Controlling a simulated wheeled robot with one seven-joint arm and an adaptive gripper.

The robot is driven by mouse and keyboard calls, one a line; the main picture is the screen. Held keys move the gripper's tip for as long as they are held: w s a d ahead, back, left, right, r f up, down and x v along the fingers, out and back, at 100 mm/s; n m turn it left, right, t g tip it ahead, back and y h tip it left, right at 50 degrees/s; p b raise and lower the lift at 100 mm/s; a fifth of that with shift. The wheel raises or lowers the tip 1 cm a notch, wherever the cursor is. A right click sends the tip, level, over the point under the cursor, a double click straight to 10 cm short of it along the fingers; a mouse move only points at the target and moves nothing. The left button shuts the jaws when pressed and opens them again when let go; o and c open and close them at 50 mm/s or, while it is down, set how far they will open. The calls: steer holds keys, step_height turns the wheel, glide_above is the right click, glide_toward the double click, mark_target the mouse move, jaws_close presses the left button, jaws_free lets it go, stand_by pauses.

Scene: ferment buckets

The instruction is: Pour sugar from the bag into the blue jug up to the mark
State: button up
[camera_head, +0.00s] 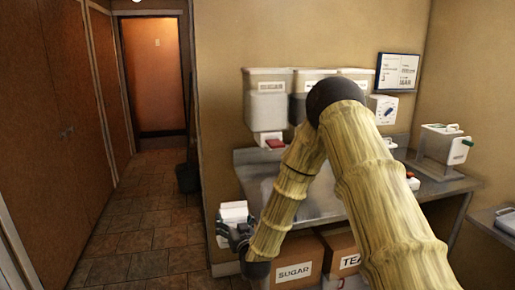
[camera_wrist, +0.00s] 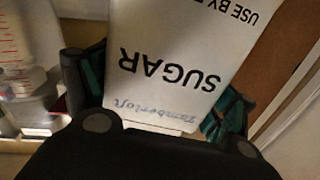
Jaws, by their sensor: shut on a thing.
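My gripper (camera_head: 240,235) is at the left front corner of the counter, shut on a white bag (camera_head: 233,212). In the wrist view the white bag (camera_wrist: 165,45) fills the middle, with SUGAR printed upside down and blue handwriting near its edge. The dark and green fingers of my gripper (camera_wrist: 156,98) press on both its sides. The bag's far end is cut off by the frame. I cannot make out a blue jug in either view; my arm hides part of the counter.
A steel counter (camera_head: 255,172) has white containers (camera_head: 268,105) on the wall above it. A clear vessel with red marks (camera_wrist: 15,45) is at left in the wrist view. Cardboard boxes (camera_head: 293,262) stand below the counter. The tiled floor (camera_head: 140,215) at left is clear.

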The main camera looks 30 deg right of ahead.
steer(key=w+d+r+m+h+p, duration=0.2)
steer(key=w+d+r, duration=0.2)
steer(key=d+r, duration=0.5)
steer(key=w+d+r+m+h+p, duration=0.1)
steer(key=w+d+r+p, duration=0.3)
steer(key=r, duration=0.8)
step_height(320, 180, down, 8)
steer(key=a+m+b, duration=0.2)
steer(key=m+b, duration=0.5)
steer(key=m, duration=0.3)
steer(key=shift+a+m+g, duration=0.3)
steer(key=shift+b, duration=0.5)
steer(key=shift+r+m+b, duration=0.3)
steer(key=shift+m+b, duration=0.15)
steer(key=shift+m, duration=0.45)
steer(key=shift+b, duration=0.35)
